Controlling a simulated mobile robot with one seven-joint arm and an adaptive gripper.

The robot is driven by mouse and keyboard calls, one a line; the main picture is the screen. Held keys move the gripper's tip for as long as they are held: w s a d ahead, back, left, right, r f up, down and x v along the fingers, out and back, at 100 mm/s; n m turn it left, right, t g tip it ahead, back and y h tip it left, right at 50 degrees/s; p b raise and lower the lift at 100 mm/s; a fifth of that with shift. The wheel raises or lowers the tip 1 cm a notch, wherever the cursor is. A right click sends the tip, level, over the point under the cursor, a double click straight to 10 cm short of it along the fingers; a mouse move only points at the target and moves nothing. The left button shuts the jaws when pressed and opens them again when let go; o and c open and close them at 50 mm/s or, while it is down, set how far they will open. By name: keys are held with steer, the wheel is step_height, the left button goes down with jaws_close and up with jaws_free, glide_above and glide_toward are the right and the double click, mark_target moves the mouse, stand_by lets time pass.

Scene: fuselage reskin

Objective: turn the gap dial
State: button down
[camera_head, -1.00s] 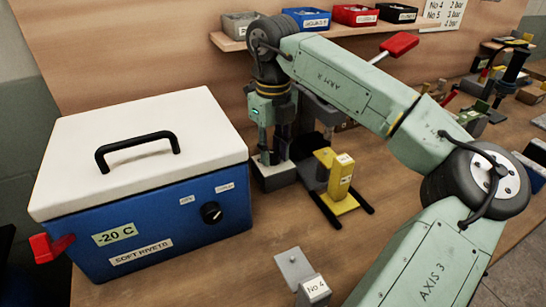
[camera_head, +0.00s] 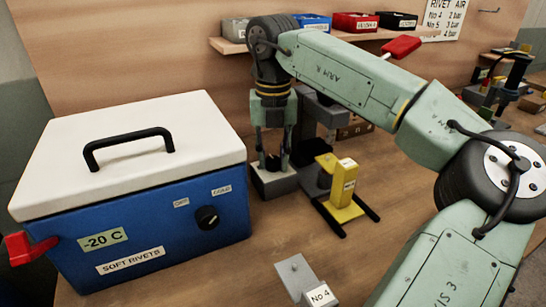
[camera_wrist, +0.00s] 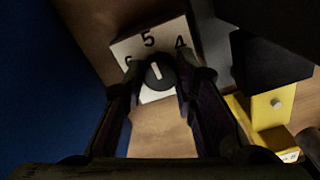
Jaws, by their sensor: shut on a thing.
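The gap dial is a round black knob (camera_wrist: 158,70) with a white pointer line, on a pale plate (camera_wrist: 125,47) marked with numbers. In the wrist view, the 5 is above the knob and the 4 to its right. A number at the left is partly hidden by a finger. The pointer line points up, roughly at the 5. My gripper (camera_wrist: 159,80) is shut on the knob, one finger on each side. In the head view my gripper (camera_head: 271,155) points down over a small grey block (camera_head: 274,184), where the knob is mostly hidden.
A blue cooler box (camera_head: 150,235) with a white lid stands close at the left. A yellow block (camera_head: 343,182) on a dark-pronged stand is just right of my gripper. A shelf with bins (camera_head: 354,22) is behind.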

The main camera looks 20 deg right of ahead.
mark_target(273, 159)
stand_by(0.4)
steer(key=c, duration=1.3)
jaws_free()
steer(key=shift+r, duration=0.15)
step_height(273, 159, up, 12)
